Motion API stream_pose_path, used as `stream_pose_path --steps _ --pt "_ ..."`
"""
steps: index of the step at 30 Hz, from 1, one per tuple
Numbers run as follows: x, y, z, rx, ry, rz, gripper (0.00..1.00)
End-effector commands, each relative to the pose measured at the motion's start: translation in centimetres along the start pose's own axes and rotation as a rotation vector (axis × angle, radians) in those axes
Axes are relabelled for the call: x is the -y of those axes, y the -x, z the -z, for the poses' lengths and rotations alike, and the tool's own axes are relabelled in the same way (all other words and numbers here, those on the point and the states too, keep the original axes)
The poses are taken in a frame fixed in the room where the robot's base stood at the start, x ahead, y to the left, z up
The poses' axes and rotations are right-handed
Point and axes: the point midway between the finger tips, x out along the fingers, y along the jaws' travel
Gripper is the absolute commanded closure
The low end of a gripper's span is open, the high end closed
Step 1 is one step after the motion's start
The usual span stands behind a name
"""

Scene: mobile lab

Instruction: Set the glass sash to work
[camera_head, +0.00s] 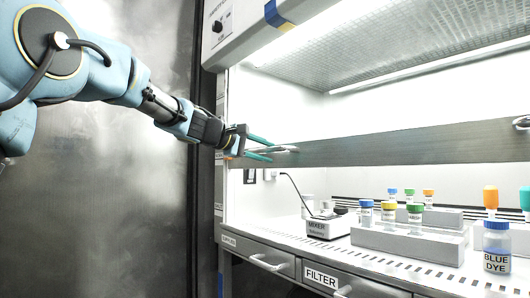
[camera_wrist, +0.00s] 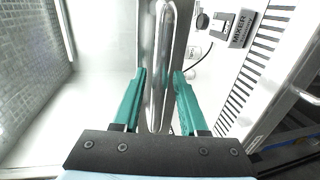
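The glass sash shows in the head view as a wide grey metal bar (camera_head: 400,144) across the hood front, with an open gap below it above the work surface. A short metal handle (camera_head: 285,149) is on its left end, and another handle (camera_head: 521,122) is at the right edge. My gripper (camera_head: 270,149) is at the left handle, with its teal fingers above and below it. In the wrist view my gripper (camera_wrist: 160,72) is open, with one finger on each side of the shiny handle (camera_wrist: 161,90). Narrow gaps seem to show between fingers and handle.
Inside the hood stand a mixer (camera_head: 328,226), grey racks (camera_head: 408,242) with several capped vials, and a blue dye bottle (camera_head: 497,248). Drawers (camera_head: 321,277) with handles run below the counter. A dark post (camera_head: 203,200) borders the hood on the left.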

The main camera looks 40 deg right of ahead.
Motion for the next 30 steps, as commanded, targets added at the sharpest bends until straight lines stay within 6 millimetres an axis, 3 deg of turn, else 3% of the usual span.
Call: stream_pose_path --steps 13,24,30 --pt "-0.1 0.9 0.0 -0.001 0.000 -0.001 0.48" --pt "-0.1 7.8 0.1 -0.004 -0.001 -0.002 0.48" --pt "0.0 10.2 0.0 -0.001 0.000 0.000 0.48"
